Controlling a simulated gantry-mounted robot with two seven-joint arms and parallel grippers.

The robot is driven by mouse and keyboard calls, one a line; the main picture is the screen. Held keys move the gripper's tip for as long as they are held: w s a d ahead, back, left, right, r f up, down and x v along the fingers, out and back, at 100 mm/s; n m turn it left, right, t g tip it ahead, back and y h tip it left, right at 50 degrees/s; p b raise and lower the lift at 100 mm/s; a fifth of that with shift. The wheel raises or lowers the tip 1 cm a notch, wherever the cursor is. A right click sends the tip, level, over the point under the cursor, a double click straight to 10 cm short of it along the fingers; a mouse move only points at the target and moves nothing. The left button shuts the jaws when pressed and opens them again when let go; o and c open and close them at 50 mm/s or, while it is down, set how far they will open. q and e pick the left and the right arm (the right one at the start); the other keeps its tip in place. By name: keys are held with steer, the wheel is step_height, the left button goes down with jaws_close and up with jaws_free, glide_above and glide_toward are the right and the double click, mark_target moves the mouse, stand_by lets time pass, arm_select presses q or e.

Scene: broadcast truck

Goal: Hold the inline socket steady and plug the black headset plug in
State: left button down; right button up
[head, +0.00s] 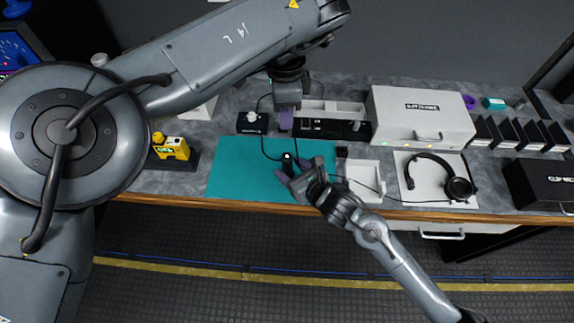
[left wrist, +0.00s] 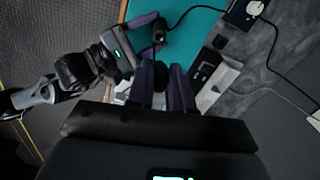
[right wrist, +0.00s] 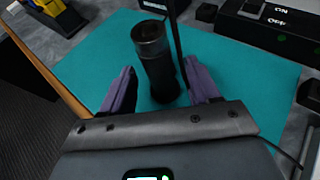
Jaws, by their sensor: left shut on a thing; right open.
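The black inline socket (right wrist: 155,60) stands roughly upright over the teal mat in the right wrist view. It lies between the spread purple fingers of my right gripper (right wrist: 160,92), with gaps at both sides. In the head view the socket (head: 287,163) is small and dark beside my right gripper (head: 284,178). My left gripper (head: 286,122) is higher and farther back, fingers pointing down. In the left wrist view its fingers (left wrist: 166,88) are shut on a black piece (left wrist: 161,74), apparently the headset plug, mostly hidden. The headset (head: 457,187) lies at right.
The teal mat (head: 230,175) is mostly clear at left. A small box with a knob (head: 252,124) and a black switch strip (head: 345,131) stand behind. A white tray (head: 365,168) and a yellow item (head: 172,148) flank the mat. Thin cables cross the bench.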

steer(key=shift+x, duration=1.15)
steer(key=c, duration=1.1)
arm_select(q)
steer(key=m, duration=0.3)
steer(key=shift+w+d+f+m, duration=0.15)
steer(key=shift+d+m, duration=0.05)
steer(key=shift+m, duration=0.2)
arm_select(e)
steer(key=shift+o, duration=0.2)
arm_select(q)
steer(key=m, duration=0.1)
steer(key=f+m, duration=0.1)
steer(key=m, duration=0.1)
steer(key=shift+w+d, duration=0.1)
steer(key=f+m, duration=0.1)
steer(key=m, duration=0.1)
steer(key=shift+m, duration=0.4)
steer(key=shift+f+m, duration=0.4)
steer(key=shift+m, duration=0.1)
steer(key=shift+a+f, duration=0.2)
steer(key=shift+f, duration=0.4)
